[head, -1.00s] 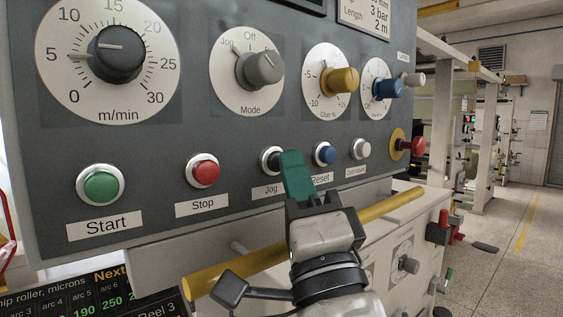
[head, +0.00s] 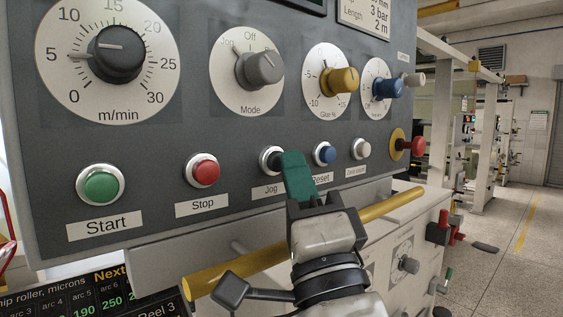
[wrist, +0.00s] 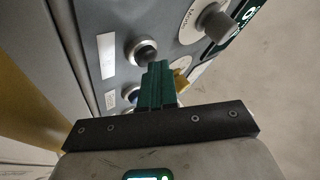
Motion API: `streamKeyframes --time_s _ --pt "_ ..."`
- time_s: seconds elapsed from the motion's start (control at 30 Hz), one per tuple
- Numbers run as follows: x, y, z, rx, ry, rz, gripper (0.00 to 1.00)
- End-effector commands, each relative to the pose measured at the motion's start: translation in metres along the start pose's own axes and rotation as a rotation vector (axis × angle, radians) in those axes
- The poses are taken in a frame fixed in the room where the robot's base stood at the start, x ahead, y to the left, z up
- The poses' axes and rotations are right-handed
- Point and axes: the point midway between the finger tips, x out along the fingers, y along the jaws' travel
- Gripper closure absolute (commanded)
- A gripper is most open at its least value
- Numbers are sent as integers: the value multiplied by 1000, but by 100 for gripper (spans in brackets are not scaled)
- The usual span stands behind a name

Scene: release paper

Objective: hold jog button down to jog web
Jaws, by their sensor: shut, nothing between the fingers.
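The jog button (head: 270,160) is black in a silver ring, above the "Jog" label (head: 268,189) on the grey panel. My gripper (head: 293,158) has green fingers, which are shut and empty. The fingertips stand just right of the jog button in the head view and partly cover its right edge. In the wrist view the black jog button (wrist: 145,52) shows just beyond the fingertips (wrist: 158,68), a little to their left. I cannot tell whether they touch it. The mode knob (head: 260,68) above appears turned toward "Jog".
A red stop button (head: 202,171) and green start button (head: 101,187) lie left of jog. A blue reset button (head: 325,153) and white button (head: 361,149) lie close on the right. A yellow rail (head: 235,272) runs below the panel, behind my gripper.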

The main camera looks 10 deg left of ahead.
Motion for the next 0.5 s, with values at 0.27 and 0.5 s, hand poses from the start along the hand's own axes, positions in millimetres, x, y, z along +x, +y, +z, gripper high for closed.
streamKeyframes --time_s 0.27,0.5 --pt "-9 -6 -7 0 0 0 100" --pt "-11 -8 -8 0 0 0 100"
